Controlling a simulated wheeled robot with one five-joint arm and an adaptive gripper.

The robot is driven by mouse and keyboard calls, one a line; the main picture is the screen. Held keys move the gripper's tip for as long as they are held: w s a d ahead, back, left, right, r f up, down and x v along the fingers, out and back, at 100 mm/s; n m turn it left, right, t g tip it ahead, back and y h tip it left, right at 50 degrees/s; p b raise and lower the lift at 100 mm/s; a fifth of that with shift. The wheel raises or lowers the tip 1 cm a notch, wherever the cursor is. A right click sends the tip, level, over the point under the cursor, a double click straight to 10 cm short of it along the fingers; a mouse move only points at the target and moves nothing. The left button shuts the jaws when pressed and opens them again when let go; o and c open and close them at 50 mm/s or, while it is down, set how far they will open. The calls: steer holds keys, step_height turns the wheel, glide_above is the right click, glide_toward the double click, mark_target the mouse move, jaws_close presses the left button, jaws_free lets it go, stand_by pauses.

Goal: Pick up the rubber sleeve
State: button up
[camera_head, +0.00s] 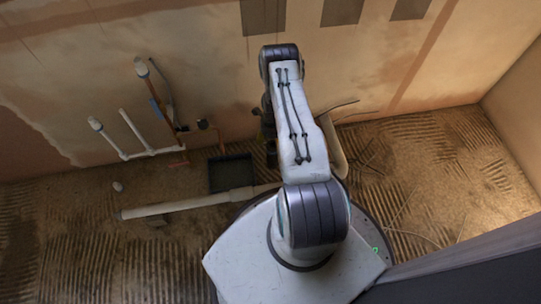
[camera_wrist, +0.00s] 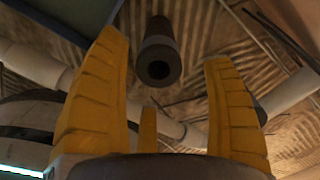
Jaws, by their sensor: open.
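A dark hollow cylinder, which looks like the rubber sleeve (camera_wrist: 160,38), stands in the upper middle of the wrist view with its round open end facing the camera. My gripper (camera_wrist: 165,50) is open, its yellow ribbed fingers spread to either side of the sleeve in the picture. A clear gap shows between the sleeve and each finger, and I see no contact. In the head view my arm covers most of the area around the gripper, and I cannot make out the sleeve there with certainty.
A black tray (camera_head: 217,186) lies on the ridged floor, left of my arm. A long pale pipe (camera_head: 185,203) lies in front of it. Upright white and copper pipes (camera_head: 133,126) stand by the plastered wall at the left. Thin wires (camera_head: 405,215) lie on open floor at the right.

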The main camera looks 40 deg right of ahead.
mark_target(272, 155)
steer(key=shift+s+f+b, duration=0.1)
steer(key=shift+f+b, duration=1.6)
steer(key=shift+f, duration=1.6)
steer(key=c, duration=0.8)
